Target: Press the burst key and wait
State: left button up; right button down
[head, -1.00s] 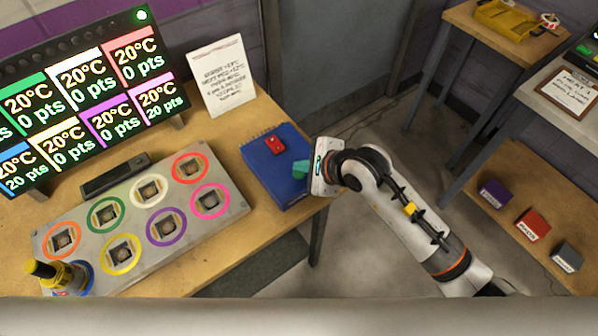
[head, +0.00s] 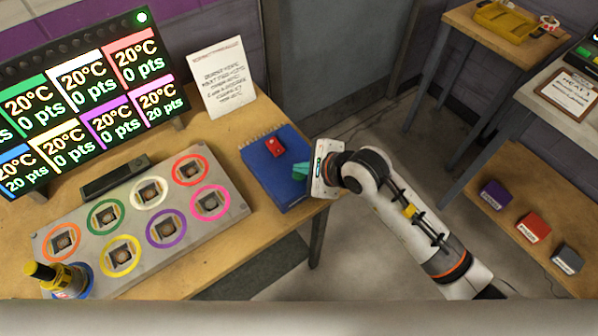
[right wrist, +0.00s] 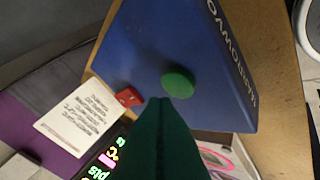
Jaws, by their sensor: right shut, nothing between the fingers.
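In the right wrist view the red block (right wrist: 128,97) and a green round disc (right wrist: 178,83) both lie on the blue cover (right wrist: 185,40). No label reading "burst" is legible. My right gripper (head: 298,170) is shut and empty, over the notebook's right side. In the right wrist view its dark green fingertips (right wrist: 160,103) end close beside the disc; I cannot tell if they touch it. My left gripper is out of view.
A grey panel with several coloured rings (head: 218,236) lies left of the notebook. A yellow-and-black plunger-like object (head: 65,278) stands at its near left corner. A screen (head: 95,95) shows temperatures and points. A printed sheet (head: 222,78) stands behind. Coloured blocks (head: 532,225) sit on the right-hand bench.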

aim_at(303, 178)
dwell(0.8)
jog(key=shift+f+b, duration=0.45)
jog(key=shift+f+b, duration=0.4)
jog(key=shift+f, duration=0.05)
dwell(0.5)
jog(key=shift+r, duration=0.15)
jog(key=shift+r+p, duration=0.55)
jog(key=shift+r, duration=0.2)
notch_tip(303, 178, up, 5)
jog(key=p, duration=0.3)
jog(key=shift+p, duration=0.3)
dwell(0.6)
